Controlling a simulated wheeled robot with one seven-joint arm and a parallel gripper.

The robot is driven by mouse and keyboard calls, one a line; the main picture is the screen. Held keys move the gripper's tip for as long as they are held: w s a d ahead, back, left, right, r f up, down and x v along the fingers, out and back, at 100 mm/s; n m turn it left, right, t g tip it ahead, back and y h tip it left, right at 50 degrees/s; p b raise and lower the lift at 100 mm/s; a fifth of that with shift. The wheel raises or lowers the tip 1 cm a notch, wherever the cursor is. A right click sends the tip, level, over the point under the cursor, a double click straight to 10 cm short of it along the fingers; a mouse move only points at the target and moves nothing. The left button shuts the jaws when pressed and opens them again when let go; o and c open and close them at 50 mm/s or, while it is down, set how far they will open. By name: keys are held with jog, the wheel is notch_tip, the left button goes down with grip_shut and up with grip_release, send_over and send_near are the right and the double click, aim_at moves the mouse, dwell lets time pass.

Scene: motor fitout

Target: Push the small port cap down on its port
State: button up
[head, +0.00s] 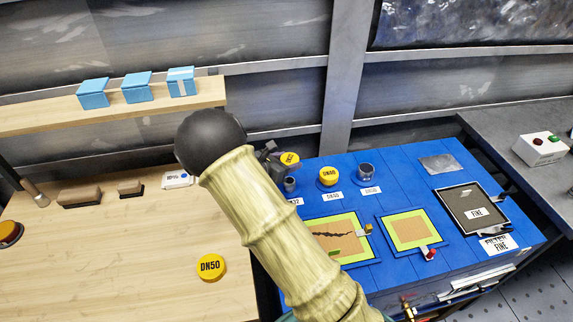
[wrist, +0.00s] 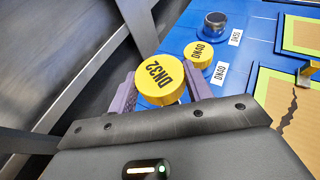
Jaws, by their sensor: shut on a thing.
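The small port cap (wrist: 160,80) is yellow, marked DN32, and sits between the purple fingers of my gripper (wrist: 163,88) in the wrist view. My gripper is shut on it. In the head view the cap (head: 290,158) shows above and apart from the grey DN32 port (head: 290,185) on the blue bench. The cap looks slightly tilted there. My arm hides most of the gripper in the head view. In the wrist view the cap hides its port.
A yellow DN40 cap (head: 328,175) sits on the neighbouring port. The grey DN50 port (head: 366,171) is bare. The DN50 cap (head: 211,267) lies on the wooden table. Framed panels (head: 412,232) lie in front of the ports. A shelf (head: 120,112) holds blue boxes.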

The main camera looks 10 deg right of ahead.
aim_at(287, 183)
jog(key=shift+r, duration=0.1)
jog(key=shift+f+b, duration=1.8)
jog(key=shift+f, duration=0.75)
jog(key=shift+s+f, duration=0.1)
jog(key=shift+f+b, duration=0.7)
jog(key=shift+f, duration=0.3)
jog(key=shift+f+b, duration=0.75)
jog(key=shift+f, duration=0.4)
dwell(2.0)
jog(key=o, duration=1)
